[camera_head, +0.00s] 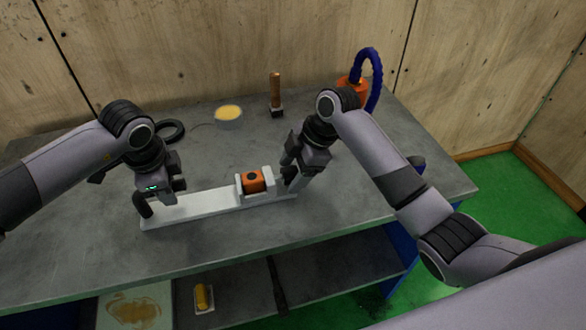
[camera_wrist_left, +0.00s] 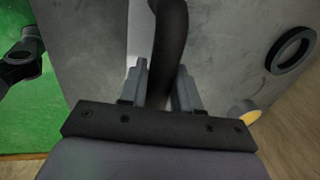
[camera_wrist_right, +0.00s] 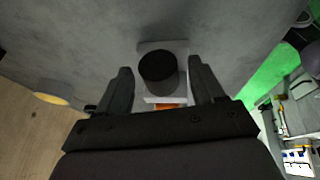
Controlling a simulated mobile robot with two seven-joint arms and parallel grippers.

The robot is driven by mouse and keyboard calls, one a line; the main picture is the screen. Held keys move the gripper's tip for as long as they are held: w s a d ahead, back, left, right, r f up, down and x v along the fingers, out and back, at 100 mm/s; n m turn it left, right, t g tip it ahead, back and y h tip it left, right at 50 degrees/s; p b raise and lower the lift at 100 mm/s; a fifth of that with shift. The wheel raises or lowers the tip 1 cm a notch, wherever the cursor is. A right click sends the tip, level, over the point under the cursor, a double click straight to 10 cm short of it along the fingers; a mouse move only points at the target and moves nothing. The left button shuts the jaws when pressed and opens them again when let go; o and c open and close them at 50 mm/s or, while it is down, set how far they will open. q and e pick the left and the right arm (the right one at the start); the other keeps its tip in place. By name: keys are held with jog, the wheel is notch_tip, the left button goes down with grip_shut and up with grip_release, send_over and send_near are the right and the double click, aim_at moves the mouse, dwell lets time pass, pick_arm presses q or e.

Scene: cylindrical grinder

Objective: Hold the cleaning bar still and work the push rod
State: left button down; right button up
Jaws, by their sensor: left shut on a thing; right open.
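The long white cleaning bar (camera_head: 190,208) lies on the grey table, with an orange block (camera_head: 253,181) in a white holder near its right end. A black curved handle (camera_head: 142,204) stands at its left end. My left gripper (camera_head: 160,190) is shut on this handle (camera_wrist_left: 170,45), which shows between its fingers. My right gripper (camera_head: 291,177) is open over the bar's right end. In the right wrist view a dark round-topped cylinder (camera_wrist_right: 158,66), which looks like the push rod, sits between the spread fingers; gaps show at both sides. My right gripper mostly hides it in the head view.
Behind stand a yellow-filled round dish (camera_head: 229,116), a black ring (camera_head: 171,131), an upright brown-handled tool (camera_head: 276,95) and an orange item with a blue hose (camera_head: 371,65). A lower shelf holds a stained tray (camera_head: 135,308) and a yellow item (camera_head: 204,297). The table's front is clear.

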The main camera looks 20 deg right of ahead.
grip_shut()
jog(key=shift+d, duration=2.35)
pick_arm(q)
jog(key=shift+a, duration=0.1)
pick_arm(e)
grip_release()
jog(key=shift+a, duration=0.1)
jog(key=shift+r, duration=0.1)
jog(key=v, duration=1.2)
